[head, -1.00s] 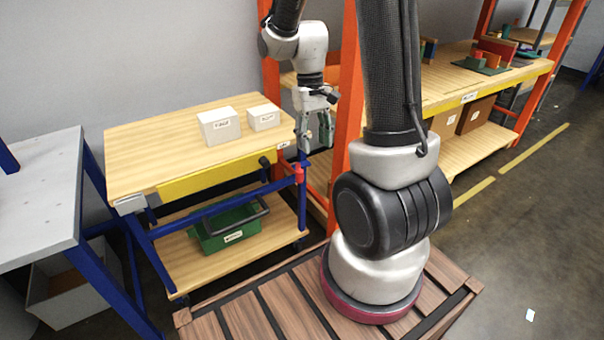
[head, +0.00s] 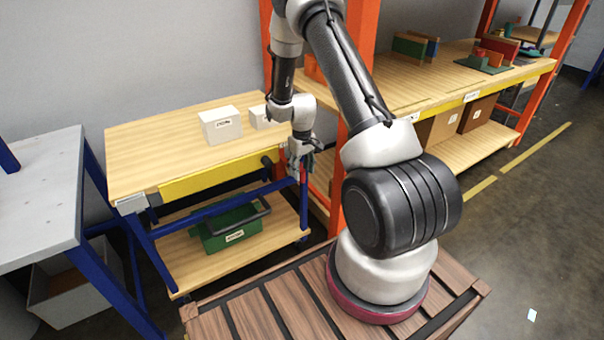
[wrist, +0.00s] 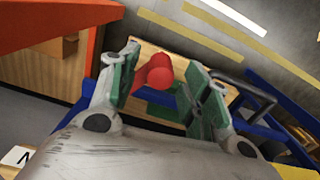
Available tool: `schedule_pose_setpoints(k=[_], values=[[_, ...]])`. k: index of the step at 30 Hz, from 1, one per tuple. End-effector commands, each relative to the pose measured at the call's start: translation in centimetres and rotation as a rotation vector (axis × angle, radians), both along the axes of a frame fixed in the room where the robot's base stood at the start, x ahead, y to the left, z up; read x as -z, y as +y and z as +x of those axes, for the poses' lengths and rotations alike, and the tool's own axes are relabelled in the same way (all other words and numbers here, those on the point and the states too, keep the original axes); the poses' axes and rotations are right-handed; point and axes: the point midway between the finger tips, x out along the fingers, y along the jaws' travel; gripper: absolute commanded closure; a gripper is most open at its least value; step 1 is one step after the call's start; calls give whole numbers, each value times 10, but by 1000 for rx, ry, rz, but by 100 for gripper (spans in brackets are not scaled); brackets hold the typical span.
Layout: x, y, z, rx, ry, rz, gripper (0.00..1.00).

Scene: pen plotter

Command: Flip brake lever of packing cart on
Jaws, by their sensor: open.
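The packing cart has a wooden top (head: 150,153) and blue legs, and stands left of my arm. Its brake lever is red (wrist: 155,73) and shows between the two fingers in the wrist view. In the head view only a small red part of the lever (head: 304,171) shows at the cart's right front corner, mostly behind my gripper. My gripper (head: 301,163) is open and points down at that corner. In the wrist view its green-padded fingers (wrist: 162,90) are on either side of the red lever. I cannot tell whether they touch it.
Two white boxes, one nearer (head: 221,125) and one partly hidden (head: 262,117), stand on the cart top. A green crate (head: 232,226) sits on its lower shelf. An orange-framed rack (head: 357,60) rises just right of the cart. A grey table (head: 40,190) stands at left.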

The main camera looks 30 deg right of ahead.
Motion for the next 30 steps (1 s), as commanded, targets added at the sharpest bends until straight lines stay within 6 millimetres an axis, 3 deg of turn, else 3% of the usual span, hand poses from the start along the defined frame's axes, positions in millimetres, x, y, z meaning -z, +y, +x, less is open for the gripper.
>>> schedule_pose_setpoints(k=[6,14,22,30], values=[[19,0,0,0,0,0,52],[20,0,0,1,0,0,52],[20,0,0,1,0,0,100],[20,-1,-1,-8,0,0,100]])
